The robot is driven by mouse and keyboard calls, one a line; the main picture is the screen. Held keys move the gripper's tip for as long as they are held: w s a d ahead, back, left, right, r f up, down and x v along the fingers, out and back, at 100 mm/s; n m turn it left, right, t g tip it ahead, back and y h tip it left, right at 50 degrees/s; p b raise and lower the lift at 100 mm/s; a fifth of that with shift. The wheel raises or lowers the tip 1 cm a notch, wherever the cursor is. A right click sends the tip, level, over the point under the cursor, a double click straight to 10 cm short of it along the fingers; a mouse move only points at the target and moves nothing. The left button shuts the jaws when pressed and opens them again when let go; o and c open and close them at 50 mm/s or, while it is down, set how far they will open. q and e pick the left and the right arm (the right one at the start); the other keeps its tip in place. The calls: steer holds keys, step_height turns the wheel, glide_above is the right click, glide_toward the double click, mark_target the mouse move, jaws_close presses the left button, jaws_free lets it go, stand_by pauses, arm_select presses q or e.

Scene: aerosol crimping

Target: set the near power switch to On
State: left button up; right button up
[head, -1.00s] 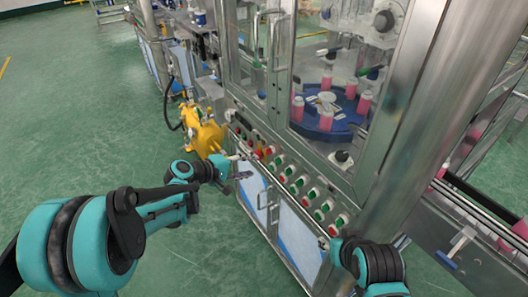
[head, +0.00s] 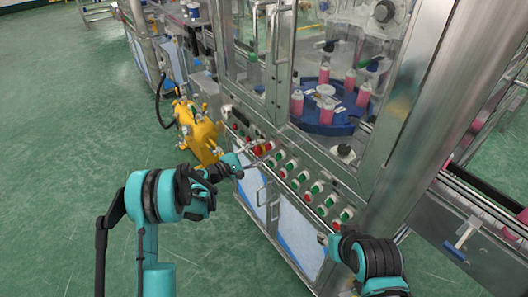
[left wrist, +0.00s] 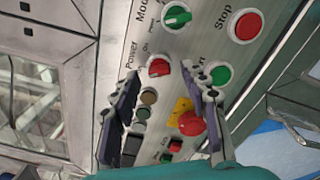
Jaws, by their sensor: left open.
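In the left wrist view, the power switch (left wrist: 158,67) is a red rotary knob on the metal panel, with the words "Power" and "On" printed beside it. Its exact turn is hard to tell. My left gripper (left wrist: 165,112) is open and empty, its two dark fingers on either side of the column of controls below the knob. The knob lies just beyond the fingertips, between their lines, with no visible contact. In the head view, my left gripper (head: 258,152) is at the left part of the sloped control panel (head: 284,158); the knob is hard to pick out there.
A green Mode knob (left wrist: 177,16), red Stop button (left wrist: 247,25), green button (left wrist: 220,75) and red emergency button on yellow (left wrist: 192,122) crowd the switch. A yellow machine (head: 198,130) stands left of the panel. My right arm (head: 372,262) is at lower right.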

arm_select(q)
steer(key=shift+x, duration=1)
jaws_close()
steer(key=shift+m, duration=0.3)
steer(key=m, duration=1.1)
steer(key=shift+m, duration=0.3)
